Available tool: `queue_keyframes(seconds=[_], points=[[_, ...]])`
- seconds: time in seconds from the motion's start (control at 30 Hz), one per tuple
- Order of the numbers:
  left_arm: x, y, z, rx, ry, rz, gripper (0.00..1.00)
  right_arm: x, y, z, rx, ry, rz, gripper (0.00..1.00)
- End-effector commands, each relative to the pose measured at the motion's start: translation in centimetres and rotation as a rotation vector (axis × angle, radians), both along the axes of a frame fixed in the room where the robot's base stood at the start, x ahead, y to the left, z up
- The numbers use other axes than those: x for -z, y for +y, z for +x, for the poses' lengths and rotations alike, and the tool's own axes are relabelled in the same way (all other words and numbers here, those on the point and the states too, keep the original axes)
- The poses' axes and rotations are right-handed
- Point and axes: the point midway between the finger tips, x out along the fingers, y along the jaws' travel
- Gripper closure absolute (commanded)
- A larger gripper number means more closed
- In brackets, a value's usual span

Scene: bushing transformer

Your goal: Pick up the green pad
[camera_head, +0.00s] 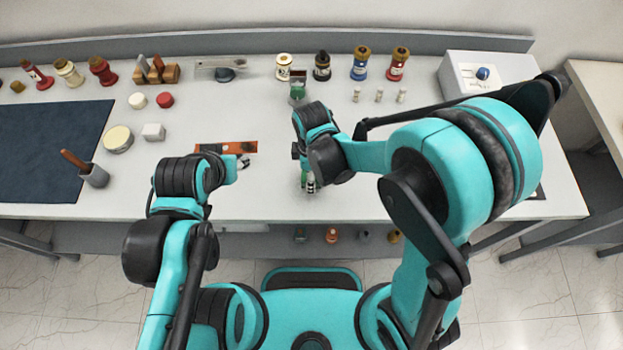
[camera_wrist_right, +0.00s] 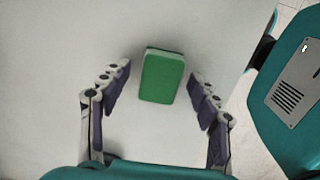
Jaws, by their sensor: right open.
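My right gripper (camera_wrist_right: 158,97) is open, with one finger on each side of the pad. A gap shows between each finger and the pad in the picture. In the head view a small green patch (camera_head: 303,180) shows under my right gripper (camera_head: 308,183), mostly hidden by the wrist. My left gripper (camera_head: 243,162) is small beside the orange strip; its jaw state is unclear.
The orange strip (camera_head: 228,147) lies near my left gripper. A dark mat (camera_head: 50,140) covers the table's left side. Several bottles (camera_head: 361,62) stand along the back, and a white box with a blue knob (camera_head: 487,75) stands at back right. Clear table surrounds the pad.

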Motion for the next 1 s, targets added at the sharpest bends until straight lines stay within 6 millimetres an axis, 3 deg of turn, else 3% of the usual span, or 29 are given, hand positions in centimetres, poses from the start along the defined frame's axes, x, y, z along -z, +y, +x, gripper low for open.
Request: queue_keyframes(seconds=[0.3,0.5,1.0], points=[[0.18,0.0,0.01,0.0,0.0,0.0,0.6,0.69,0.0,-0.02,0.0,0.0,0.0,0.38],[0.18,0.0,0.01,0.0,0.0,0.0,0.6,0.68,0.01,-0.01,0.0,0.0,0.0,0.91],[-0.1,0.0,0.0,0.0,0.0,0.0,0.6,-0.06,0.02,0.01,0.0,0.0,0.0,0.91]])
